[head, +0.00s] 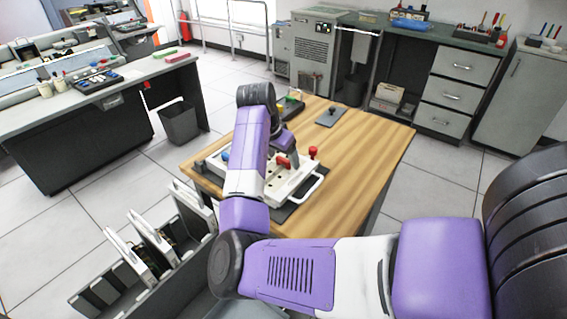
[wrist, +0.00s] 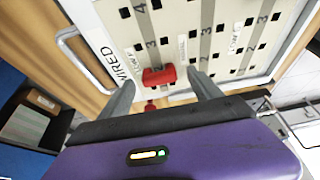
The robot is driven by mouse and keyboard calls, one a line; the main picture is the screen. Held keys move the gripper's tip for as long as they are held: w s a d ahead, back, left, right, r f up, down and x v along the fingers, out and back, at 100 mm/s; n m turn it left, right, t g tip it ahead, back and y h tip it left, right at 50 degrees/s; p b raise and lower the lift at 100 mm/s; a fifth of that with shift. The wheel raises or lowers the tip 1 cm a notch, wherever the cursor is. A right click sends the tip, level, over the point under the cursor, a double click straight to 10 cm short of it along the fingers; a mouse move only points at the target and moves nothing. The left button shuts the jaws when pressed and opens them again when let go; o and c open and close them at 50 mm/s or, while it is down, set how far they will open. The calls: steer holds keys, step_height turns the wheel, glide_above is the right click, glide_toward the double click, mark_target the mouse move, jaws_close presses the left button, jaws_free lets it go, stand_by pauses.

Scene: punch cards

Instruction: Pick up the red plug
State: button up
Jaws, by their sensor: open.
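The red plug (wrist: 158,76) sits on the white panel board (wrist: 108,25), over a grey strip of square holes marked with numbers. It also shows in the head view (head: 283,162), just below my gripper (head: 285,147). In the wrist view my gripper (wrist: 161,79) is open, with one finger on each side of the plug. I see no clear contact. A smaller red piece (wrist: 150,106) shows between the fingers, partly hidden by the gripper body. The board (head: 300,184) lies on the wooden table.
A grey plate with a dark knob (head: 331,117) lies farther back on the wooden table (head: 370,150). The table's right side is clear. A rack of upright panels (head: 150,245) stands at the lower left.

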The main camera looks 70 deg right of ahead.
steer(key=c, duration=1.2)
step_height(320, 180, up, 20)
steer(key=f, duration=0.1)
step_height(320, 180, up, 6)
steer(key=p, duration=0.6)
glide_above(282, 160)
steer(key=shift+d, duration=0.1)
